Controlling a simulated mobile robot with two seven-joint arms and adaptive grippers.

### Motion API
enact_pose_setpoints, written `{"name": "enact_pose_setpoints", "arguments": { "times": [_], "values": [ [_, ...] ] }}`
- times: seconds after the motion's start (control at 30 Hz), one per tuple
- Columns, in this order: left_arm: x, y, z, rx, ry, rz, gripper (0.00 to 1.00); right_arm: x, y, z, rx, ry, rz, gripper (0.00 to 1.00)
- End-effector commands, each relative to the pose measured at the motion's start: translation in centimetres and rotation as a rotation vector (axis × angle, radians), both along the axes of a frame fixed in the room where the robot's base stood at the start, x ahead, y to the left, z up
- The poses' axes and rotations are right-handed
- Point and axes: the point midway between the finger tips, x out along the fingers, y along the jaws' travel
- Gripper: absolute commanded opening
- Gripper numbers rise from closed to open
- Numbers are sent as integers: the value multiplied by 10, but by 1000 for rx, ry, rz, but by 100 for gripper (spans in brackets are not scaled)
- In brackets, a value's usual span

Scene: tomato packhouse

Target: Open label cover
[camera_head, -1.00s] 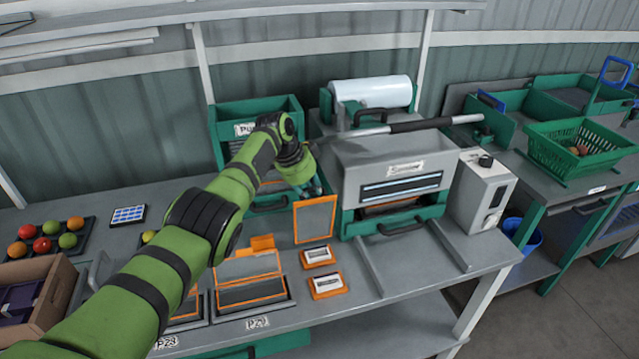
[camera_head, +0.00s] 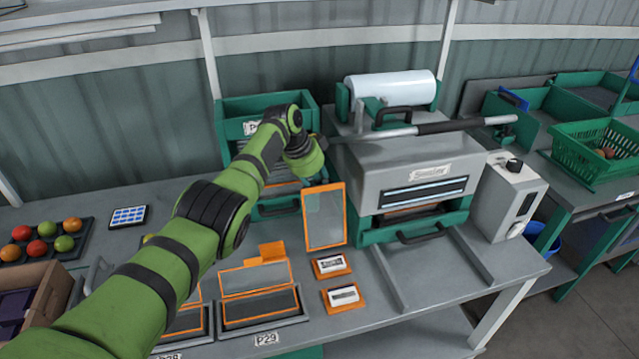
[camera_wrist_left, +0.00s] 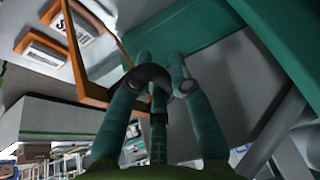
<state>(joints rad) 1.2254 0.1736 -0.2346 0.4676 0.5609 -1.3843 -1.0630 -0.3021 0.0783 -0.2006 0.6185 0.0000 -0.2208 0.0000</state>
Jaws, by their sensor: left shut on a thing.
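The label cover (camera_head: 325,238), a clear panel in an orange frame, stands raised near the middle of the bench in the head view. My left gripper (camera_head: 313,202) reaches its upper part from behind, and its fingers show only faintly through the clear panel. In the left wrist view the gripper (camera_wrist_left: 158,75) is shut, with the orange frame (camera_wrist_left: 95,94) running up to its fingers. I take it to be holding the cover; the contact itself is partly hidden. My right gripper is out of view.
Two orange label holders (camera_head: 331,265) lie in front of the cover. A grey sealer (camera_head: 405,160) stands close on the right, with a green drawer unit (camera_head: 225,130) behind. Another orange-framed flap (camera_head: 254,278) stands at P29.

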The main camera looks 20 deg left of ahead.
Motion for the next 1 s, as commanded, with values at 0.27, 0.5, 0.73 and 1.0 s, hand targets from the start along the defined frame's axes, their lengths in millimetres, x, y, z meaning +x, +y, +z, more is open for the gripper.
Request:
{"name": "enact_pose_setpoints", "arguments": {
  "times": [0.27, 0.5, 0.73, 1.0],
  "values": [
    [3, 2, 5, 2, -11, 3, 24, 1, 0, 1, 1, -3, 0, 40],
    [2, 1, 3, 1, -8, 3, 46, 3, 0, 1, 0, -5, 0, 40],
    [1, 1, 4, 0, -6, 2, 46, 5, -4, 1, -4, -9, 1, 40],
    [-7, 9, 29, 2, -11, 1, 46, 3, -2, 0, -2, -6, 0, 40]
  ]
}}
